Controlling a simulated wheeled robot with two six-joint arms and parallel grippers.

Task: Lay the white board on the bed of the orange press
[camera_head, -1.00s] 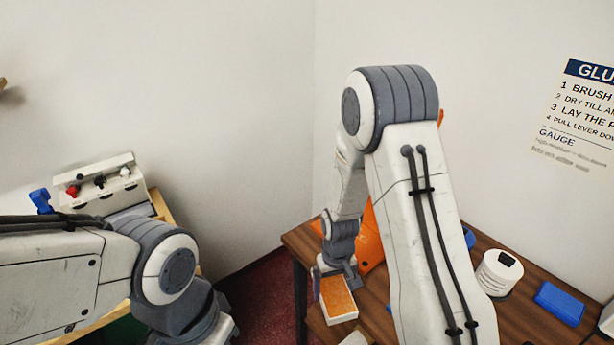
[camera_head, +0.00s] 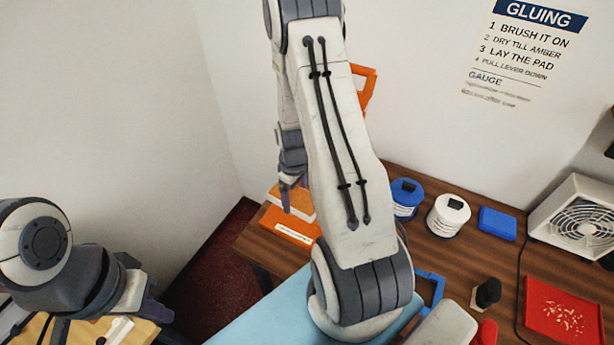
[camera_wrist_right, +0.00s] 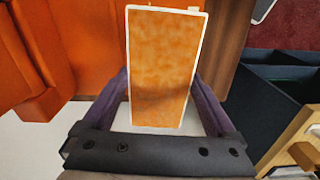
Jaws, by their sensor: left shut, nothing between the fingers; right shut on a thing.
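The white board (camera_wrist_right: 160,65) has an amber, glue-like coat on its upper face and a bare white rim and end. My right gripper (camera_wrist_right: 163,100) is shut on its near end, with a purple finger at each side. In the head view the board (camera_head: 303,202) shows small beside my right gripper (camera_head: 287,188), near the orange press (camera_head: 290,228). The arm hides much of the press; an orange frame part (camera_head: 367,85) shows behind it. In the wrist view the press (camera_wrist_right: 40,50) is left of the board. I cannot tell whether they touch. My left gripper (camera_head: 152,308) is shut and empty, lower left.
Blue (camera_head: 405,197) and white (camera_head: 448,215) tubs, a blue block (camera_head: 497,223), a fan box (camera_head: 580,220) and a red tray (camera_head: 560,311) stand on the brown counter (camera_head: 470,265). A wooden surface (camera_head: 40,330) lies lower left, with a floor gap between.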

